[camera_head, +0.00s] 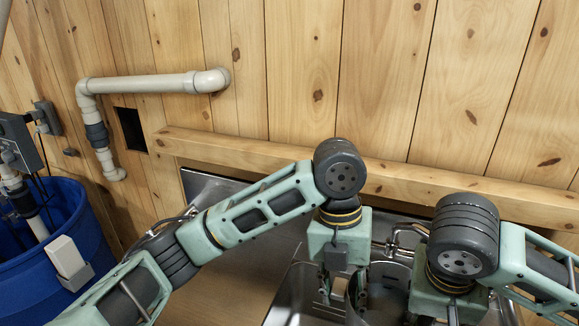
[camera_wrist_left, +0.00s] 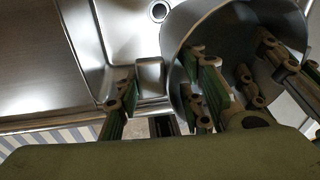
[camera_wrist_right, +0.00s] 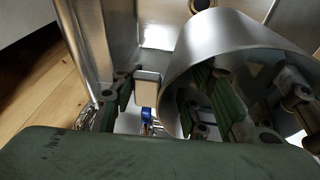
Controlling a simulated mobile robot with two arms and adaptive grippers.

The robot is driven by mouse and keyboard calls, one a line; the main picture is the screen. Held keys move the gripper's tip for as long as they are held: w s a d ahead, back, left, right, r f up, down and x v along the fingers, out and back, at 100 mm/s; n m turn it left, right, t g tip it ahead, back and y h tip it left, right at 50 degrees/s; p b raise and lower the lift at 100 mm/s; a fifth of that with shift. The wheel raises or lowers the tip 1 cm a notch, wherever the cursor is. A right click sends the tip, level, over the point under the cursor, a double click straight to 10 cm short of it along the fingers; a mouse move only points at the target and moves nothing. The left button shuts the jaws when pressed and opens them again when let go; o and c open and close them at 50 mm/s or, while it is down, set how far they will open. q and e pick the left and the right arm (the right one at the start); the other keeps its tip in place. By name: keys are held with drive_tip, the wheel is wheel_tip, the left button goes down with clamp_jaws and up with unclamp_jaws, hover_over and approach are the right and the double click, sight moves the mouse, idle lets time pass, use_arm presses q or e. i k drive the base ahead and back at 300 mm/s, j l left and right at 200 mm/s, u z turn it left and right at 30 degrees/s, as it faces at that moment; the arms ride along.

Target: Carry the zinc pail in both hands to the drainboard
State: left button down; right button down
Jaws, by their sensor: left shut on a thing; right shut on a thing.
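The zinc pail (camera_wrist_left: 205,22) is a smooth grey metal cylinder, seen close in the left wrist view and also in the right wrist view (camera_wrist_right: 235,42). In the head view it is mostly hidden by my grippers and arms. My left gripper (camera_head: 344,292) points down and is shut on the pail's side. My right gripper (camera_head: 447,312) is shut on it too, its fingertips cut off by the head view's lower edge. The drainboard (camera_wrist_left: 38,62) is a flat steel surface at the left of the left wrist view. Exact finger contact is partly hidden.
A steel sink basin with a round drain (camera_wrist_left: 158,12) lies beside the drainboard. A metal tap (camera_head: 405,236) stands behind the grippers. A wooden ledge (camera_head: 240,152) runs along the plank wall. A blue barrel (camera_head: 60,235) stands at far left.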

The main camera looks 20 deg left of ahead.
sight(188, 297)
drive_tip(key=j+u, duration=0.15)
drive_tip(key=j, duration=0.4)
drive_tip(key=j+u, duration=0.15)
drive_tip(key=j, duration=0.4)
drive_tip(key=i+j+u, duration=0.15)
drive_tip(key=j, duration=0.4)
